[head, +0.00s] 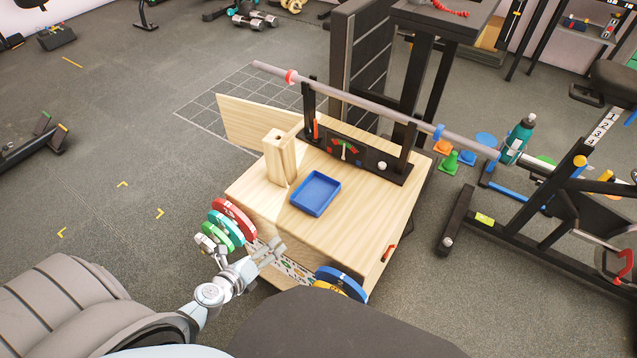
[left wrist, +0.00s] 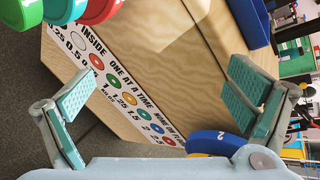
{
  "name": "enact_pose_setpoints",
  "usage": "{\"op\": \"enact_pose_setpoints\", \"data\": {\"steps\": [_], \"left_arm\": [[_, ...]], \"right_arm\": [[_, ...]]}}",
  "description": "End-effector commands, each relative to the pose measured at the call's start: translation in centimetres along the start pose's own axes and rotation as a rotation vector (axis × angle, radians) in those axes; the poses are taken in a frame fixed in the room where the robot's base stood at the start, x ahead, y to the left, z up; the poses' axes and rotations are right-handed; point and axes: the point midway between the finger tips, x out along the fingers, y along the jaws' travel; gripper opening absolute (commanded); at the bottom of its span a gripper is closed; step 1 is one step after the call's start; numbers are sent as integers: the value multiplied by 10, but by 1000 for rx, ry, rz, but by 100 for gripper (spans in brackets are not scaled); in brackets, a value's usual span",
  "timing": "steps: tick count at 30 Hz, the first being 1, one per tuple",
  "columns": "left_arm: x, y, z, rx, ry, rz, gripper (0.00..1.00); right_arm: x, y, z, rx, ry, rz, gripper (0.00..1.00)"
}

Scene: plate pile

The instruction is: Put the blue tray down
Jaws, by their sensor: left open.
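The blue tray (head: 316,193) lies flat on the wooden box top (head: 350,233), to the right of a wooden post. It looks empty. In the left wrist view part of the blue tray (left wrist: 249,22) shows at the top edge. My left gripper (head: 272,252) is at the near left side of the box, apart from the tray and lower in the picture. In the left wrist view its two fingers (left wrist: 160,95) are wide apart with nothing between them. My right gripper is not seen.
Red, green and white plates (head: 226,222) hang at the box's left corner, close to my left gripper. Blue and yellow plates (head: 341,281) hang at the front. A wooden post (head: 279,158) and a black rack with a bar (head: 358,152) stand behind the tray.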

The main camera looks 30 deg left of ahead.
Motion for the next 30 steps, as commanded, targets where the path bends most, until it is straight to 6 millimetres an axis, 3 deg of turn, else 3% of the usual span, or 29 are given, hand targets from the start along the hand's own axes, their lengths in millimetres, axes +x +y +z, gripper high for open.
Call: {"op": "enact_pose_setpoints", "data": {"steps": [1, 3, 7, 15, 27, 30], "left_arm": [[-9, -39, 24, 253, -11, -74, 100], [-17, -78, 43, 589, -39, -148, 100], [-19, -110, 57, 902, -82, -194, 100], [49, -124, 54, 935, -89, -198, 100], [113, -141, 49, 933, -87, -197, 100], [119, -144, 50, 933, -85, -197, 100]], "right_arm": [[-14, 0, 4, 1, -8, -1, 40], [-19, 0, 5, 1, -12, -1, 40], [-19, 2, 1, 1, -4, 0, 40], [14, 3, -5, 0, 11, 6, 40], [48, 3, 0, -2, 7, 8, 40], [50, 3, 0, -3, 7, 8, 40]]}}
